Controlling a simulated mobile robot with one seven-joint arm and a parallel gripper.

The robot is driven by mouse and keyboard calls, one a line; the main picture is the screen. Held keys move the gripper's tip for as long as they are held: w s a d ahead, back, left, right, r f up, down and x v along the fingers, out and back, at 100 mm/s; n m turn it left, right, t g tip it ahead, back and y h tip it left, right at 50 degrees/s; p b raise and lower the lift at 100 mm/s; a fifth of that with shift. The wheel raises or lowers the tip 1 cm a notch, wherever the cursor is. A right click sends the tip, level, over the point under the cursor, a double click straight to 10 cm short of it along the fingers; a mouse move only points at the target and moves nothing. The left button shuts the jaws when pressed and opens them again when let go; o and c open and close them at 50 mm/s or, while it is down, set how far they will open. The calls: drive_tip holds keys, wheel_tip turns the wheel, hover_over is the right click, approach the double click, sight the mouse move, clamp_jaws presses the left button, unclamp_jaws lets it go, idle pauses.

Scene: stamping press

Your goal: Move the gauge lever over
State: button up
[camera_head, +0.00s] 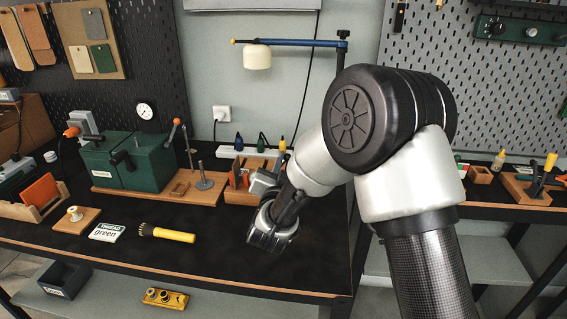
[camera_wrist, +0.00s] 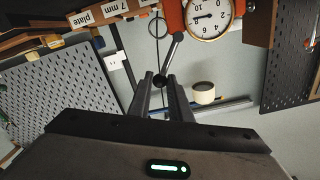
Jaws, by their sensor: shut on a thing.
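In the wrist view, my gripper (camera_wrist: 162,82) is shut on the dark ball end of the gauge lever (camera_wrist: 172,55). The lever is a thin grey rod that slants from between my fingertips up to an orange-red body (camera_wrist: 173,14). The round white gauge (camera_wrist: 208,17) sits beside that body, its numbers upside down in this view. In the head view, my arm's end is above the right part of the black bench. I cannot make out my fingertips there, nor their hold on the lever.
In the head view, a green press (camera_head: 130,160) with its own dial (camera_head: 145,110) stands at the back left. The bench front is mostly clear.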

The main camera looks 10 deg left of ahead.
drive_tip(key=shift+d+f, duration=0.1)
drive_tip(key=shift+d+f+b, duration=0.35)
drive_tip(key=shift+d+b, duration=0.1)
drive_tip(key=shift+b, duration=0.3)
drive_tip(key=o, duration=0.9)
